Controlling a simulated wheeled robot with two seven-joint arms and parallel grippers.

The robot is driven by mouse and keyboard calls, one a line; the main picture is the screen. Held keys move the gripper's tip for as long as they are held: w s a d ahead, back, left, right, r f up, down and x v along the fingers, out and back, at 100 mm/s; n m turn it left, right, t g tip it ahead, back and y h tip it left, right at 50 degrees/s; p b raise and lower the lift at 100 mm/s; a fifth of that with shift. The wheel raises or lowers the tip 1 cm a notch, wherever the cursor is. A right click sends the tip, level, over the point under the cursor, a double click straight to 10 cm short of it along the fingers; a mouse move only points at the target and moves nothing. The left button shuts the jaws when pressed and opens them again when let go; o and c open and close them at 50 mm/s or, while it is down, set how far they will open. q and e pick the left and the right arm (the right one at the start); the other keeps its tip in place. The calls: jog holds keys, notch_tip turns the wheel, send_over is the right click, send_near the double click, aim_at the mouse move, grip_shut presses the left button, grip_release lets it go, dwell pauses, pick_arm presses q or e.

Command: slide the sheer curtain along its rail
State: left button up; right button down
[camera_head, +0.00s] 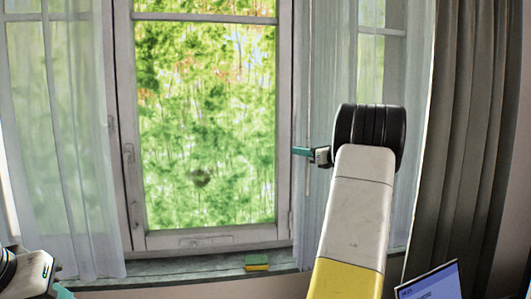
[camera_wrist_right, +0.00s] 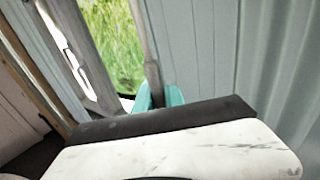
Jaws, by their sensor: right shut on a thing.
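A sheer white curtain (camera_head: 325,70) hangs at the right side of the window, and its pale folds fill the right of the wrist view (camera_wrist_right: 240,50). A thin rod (camera_head: 308,100) hangs upright along its left edge; it also shows in the wrist view (camera_wrist_right: 146,45). My right gripper (camera_head: 303,152) is shut on this rod, its teal fingers (camera_wrist_right: 158,97) on either side of it. A second sheer curtain (camera_head: 75,140) hangs at the left. The rail is out of view. My left gripper (camera_head: 62,292) is partly in view at the lower left corner; its fingers are mostly cut off.
The closed window (camera_head: 283,120) stands between the sheers. A green and yellow sponge (camera_head: 257,263) lies on the sill (camera_head: 190,268). A dark heavy curtain (camera_head: 455,140) hangs at the right, with a screen (camera_head: 430,284) below it. The space before the window panes is clear.

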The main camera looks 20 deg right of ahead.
jog(key=c, duration=1.4)
grip_release()
jog(key=shift+c, duration=0.2)
jog(key=v, duration=0.8)
jog(key=shift+d, duration=0.1)
